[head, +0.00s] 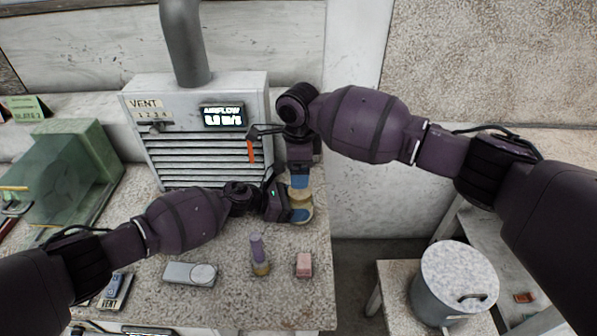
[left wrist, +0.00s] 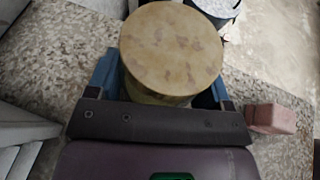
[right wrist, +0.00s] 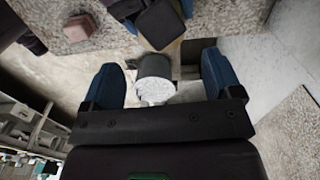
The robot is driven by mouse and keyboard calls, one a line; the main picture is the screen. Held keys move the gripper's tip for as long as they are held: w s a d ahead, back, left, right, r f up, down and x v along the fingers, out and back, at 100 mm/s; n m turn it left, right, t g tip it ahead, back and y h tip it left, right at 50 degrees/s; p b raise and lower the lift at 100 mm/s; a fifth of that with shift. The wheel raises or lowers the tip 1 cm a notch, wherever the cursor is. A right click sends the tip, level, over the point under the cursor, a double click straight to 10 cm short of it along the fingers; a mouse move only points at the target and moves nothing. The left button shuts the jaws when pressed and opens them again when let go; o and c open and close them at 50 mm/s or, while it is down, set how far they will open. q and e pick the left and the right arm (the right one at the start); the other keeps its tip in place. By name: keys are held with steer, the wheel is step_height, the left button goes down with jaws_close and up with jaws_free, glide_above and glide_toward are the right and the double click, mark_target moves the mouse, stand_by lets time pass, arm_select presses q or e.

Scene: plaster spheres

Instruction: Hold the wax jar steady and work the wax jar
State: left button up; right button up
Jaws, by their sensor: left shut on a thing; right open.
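The wax jar (head: 301,196), round and tan with a mottled flat lid, is at the right part of the speckled counter. My left gripper (head: 298,214) is shut around its side. In the left wrist view the jar (left wrist: 172,50) fills the space between the blue fingers, its round top facing the camera. My right gripper (head: 299,182) is open, with its blue fingertips at the top of the jar in the head view; I cannot tell whether they touch it.
Behind stands a vent box (head: 205,140) with a lit display and an orange-handled lever. A lidded metal pot (head: 455,290) is at right, beyond the counter edge.

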mark_target(300, 204)
steer(key=shift+d+r+m, duration=0.15)
steer(key=shift+m, duration=0.15)
steer(key=shift+f, duration=3.9)
steer(key=c, duration=0.9)
steer(key=shift+n, duration=1.7)
steer(key=o, duration=1)
steer(key=shift+r, duration=0.15)
